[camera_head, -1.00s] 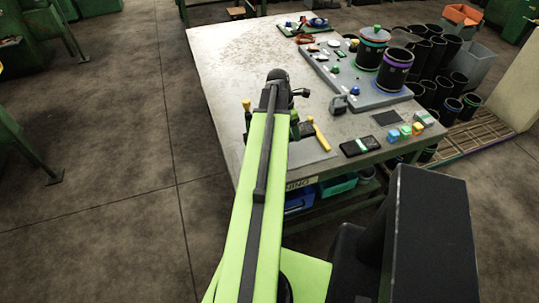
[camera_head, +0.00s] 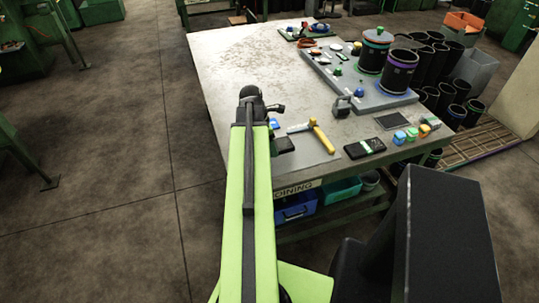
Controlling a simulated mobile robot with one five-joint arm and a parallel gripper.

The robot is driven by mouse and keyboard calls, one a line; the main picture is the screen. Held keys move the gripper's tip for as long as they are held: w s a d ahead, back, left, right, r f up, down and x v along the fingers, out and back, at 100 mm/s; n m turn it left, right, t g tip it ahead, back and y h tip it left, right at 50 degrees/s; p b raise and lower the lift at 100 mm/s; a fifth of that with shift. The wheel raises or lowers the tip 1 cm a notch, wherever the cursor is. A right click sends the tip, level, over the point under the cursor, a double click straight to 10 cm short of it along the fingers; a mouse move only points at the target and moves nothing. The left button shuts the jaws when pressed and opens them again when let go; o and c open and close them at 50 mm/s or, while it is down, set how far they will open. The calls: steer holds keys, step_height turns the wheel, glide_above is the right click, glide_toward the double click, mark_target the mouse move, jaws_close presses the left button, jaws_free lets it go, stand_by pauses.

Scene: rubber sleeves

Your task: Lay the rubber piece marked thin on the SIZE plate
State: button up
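My green arm reaches forward over the left part of the workbench; its gripper is hidden beyond the dark joint at its far end. No lettering for thin or SIZE can be read, so I cannot tell which piece is the thin one or which surface is the SIZE plate. Several small coloured pieces, including a blue one (camera_head: 398,137) and a green one (camera_head: 411,133), lie near the bench's front right edge. A dark flat rectangle (camera_head: 392,121) lies just behind them. A large grey board (camera_head: 385,101) carries small coloured parts and two black cylinders (camera_head: 398,72).
The workbench (camera_head: 240,60) is bare at its back left. A small dark grey block (camera_head: 341,106) stands beside the board. Black tubes (camera_head: 457,116) stand right of the bench.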

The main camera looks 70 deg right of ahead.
step_height(320, 180, down, 4)
steer(key=b, duration=0.4)
steer(key=shift+f, duration=0.15)
steer(key=shift+r, duration=0.2)
steer(key=shift+f, duration=0.1)
steer(key=o, duration=1.7)
steer(key=p+v, duration=1.1)
steer(key=shift+r+p, duration=0.35)
steer(key=shift+r, duration=0.1)
steer(key=shift+w+r, duration=0.1)
steer(key=shift+r, duration=0.15)
steer(key=shift+f, duration=0.1)
